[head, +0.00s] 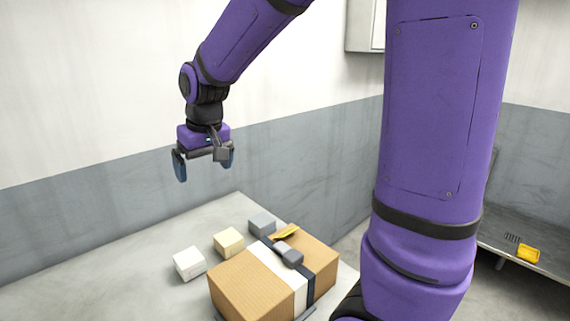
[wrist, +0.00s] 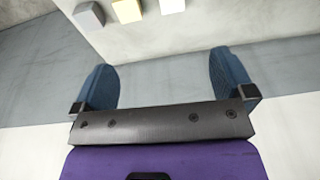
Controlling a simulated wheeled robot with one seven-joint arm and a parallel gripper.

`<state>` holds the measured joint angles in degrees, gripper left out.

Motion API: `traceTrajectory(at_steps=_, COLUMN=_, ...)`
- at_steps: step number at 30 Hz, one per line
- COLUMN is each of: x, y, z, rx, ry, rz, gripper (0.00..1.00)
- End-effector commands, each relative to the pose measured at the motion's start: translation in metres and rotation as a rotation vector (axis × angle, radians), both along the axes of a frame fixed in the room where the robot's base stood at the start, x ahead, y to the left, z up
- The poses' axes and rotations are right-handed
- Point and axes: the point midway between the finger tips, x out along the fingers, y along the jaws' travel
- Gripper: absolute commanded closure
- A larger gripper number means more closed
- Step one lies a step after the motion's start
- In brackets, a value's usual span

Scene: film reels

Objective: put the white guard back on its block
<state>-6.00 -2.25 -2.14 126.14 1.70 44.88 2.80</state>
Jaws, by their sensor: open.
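My gripper (head: 205,168) is open and empty, high above the back left of the table, apart from everything. Its two blue fingers also show spread in the wrist view (wrist: 162,62). A white block (head: 189,263) stands on the table, left of a carton; it also shows at the top edge of the wrist view (wrist: 172,5). A white band (head: 268,266) runs over the carton's top and down its front, beside a dark strap. I cannot tell whether this band or part of the white block is the guard.
A cream block (head: 229,242) and a grey block (head: 262,224) stand in line with the white one. The carton (head: 240,285) carries a grey piece (head: 288,254) and a yellow piece (head: 286,232). The left table (head: 120,275) is clear. A yellow object (head: 528,254) lies on the right bench.

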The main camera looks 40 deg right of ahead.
Motion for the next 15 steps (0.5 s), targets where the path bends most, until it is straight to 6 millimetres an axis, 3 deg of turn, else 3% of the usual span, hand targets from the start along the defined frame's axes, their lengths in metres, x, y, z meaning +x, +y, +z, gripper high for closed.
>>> traceTrajectory(at_steps=6, x=-0.065, y=-0.012, z=0.042, rx=0.001, ry=-0.081, rz=-0.003, gripper=0.00)
traceTrajectory(at_steps=15, x=-0.154, y=-0.024, z=0.069, rx=-0.011, ry=-0.185, rz=-0.004, gripper=0.00)
